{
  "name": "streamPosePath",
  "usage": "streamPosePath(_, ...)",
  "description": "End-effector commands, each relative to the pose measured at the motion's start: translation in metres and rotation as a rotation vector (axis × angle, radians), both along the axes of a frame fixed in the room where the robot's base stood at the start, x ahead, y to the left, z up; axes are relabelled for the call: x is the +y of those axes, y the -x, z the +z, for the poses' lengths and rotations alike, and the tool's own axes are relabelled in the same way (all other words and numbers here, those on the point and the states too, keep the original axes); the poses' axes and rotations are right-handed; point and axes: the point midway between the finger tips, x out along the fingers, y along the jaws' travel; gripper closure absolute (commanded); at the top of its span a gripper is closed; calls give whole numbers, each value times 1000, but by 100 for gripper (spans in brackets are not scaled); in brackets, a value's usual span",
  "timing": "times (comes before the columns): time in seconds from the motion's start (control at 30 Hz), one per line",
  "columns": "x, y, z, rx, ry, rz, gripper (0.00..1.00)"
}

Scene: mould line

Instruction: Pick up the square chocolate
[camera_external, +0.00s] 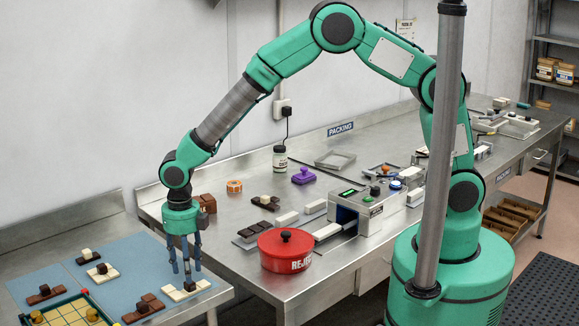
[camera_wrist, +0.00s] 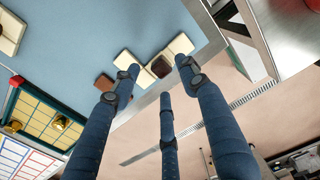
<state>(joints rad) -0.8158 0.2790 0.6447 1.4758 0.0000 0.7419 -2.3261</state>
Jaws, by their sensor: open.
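Several small sets of square chocolates on bars lie on the blue mat (camera_external: 140,258). The closest to my gripper is a dark square chocolate (camera_external: 190,286) on white bars (camera_external: 204,286). In the wrist view the dark square (camera_wrist: 159,68) sits between two white pieces (camera_wrist: 180,45). My three-fingered gripper (camera_external: 187,266) points down just above this set, fingers spread and empty. In the wrist view its fingertips (camera_wrist: 160,76) lie around the dark square; whether any touches it I cannot tell.
Other sets stand nearby: a white square on dark bars (camera_external: 87,253), a dark square on white bars (camera_external: 102,269), and brown bars (camera_external: 146,306). A green-edged gridded box (camera_external: 24,319) is at the front left. A red REJECT pot (camera_external: 284,252) stands on the steel table to the right.

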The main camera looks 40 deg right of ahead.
Motion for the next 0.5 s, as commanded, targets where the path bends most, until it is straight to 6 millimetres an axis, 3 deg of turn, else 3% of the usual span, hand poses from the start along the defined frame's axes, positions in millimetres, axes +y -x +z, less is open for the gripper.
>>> streamPosePath(0.23,0,1,-29,1,1,0,56)
streamPosePath(0.5,0,1,-36,0,0,0,56)
